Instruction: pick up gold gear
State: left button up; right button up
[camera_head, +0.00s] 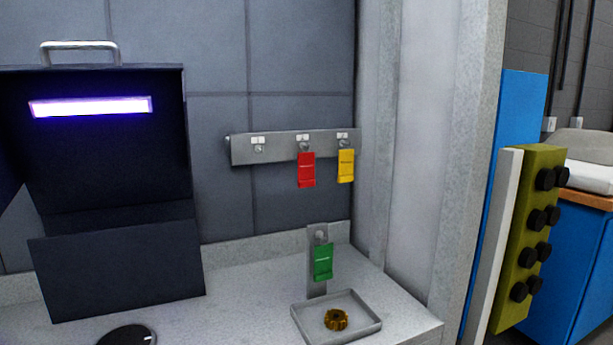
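The gold gear (336,319) lies in a shallow grey square tray (302,329) on the grey counter, at the bottom centre right of the head view. It is small, round and toothed, and nothing covers it. Neither of my grippers shows in the head view.
A green tag (323,262) hangs on an upright metal stand (316,290) just behind the tray. Red (306,170) and yellow (346,166) tags hang on a wall rail. A dark box (120,262) with a purple light stands left. A black disc (125,336) lies on the counter.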

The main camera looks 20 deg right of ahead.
aim_at(336, 319)
jog(key=i+l+z, duration=0.1)
jog(key=z, duration=0.3)
jog(key=i+l+z, duration=0.1)
jog(key=z, duration=0.3)
jog(key=i+l+z, duration=0.1)
jog(key=z, duration=0.3)
jog(key=i, duration=0.2)
jog(key=i+u, duration=0.2)
jog(key=u, duration=0.15)
jog(key=i+l+u, duration=0.15)
jog(key=u, duration=0.2)
